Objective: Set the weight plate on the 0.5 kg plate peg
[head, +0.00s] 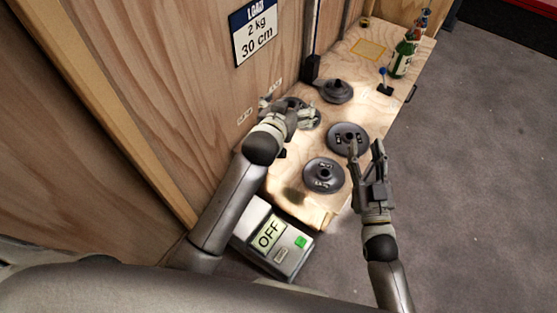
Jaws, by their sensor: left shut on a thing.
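My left gripper (304,116) is beside the wooden wall, shut on a dark round weight plate (294,101). The gripper partly covers this plate. Small white labels are on the wall on either side, one at the lower left (245,116) and one above (276,87); their text is too small to read. The 0.5 kg plate peg cannot be made out. My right gripper (366,150) is open and empty, above the right edge of the wooden board. More dark plates lie on the board: one near the front (323,175), one in the middle (347,138), one further back (338,91).
A grey box with an OFF display (269,236) stands at the board's front. A load sign (255,32) hangs on the wall. The carpet on the right is clear.

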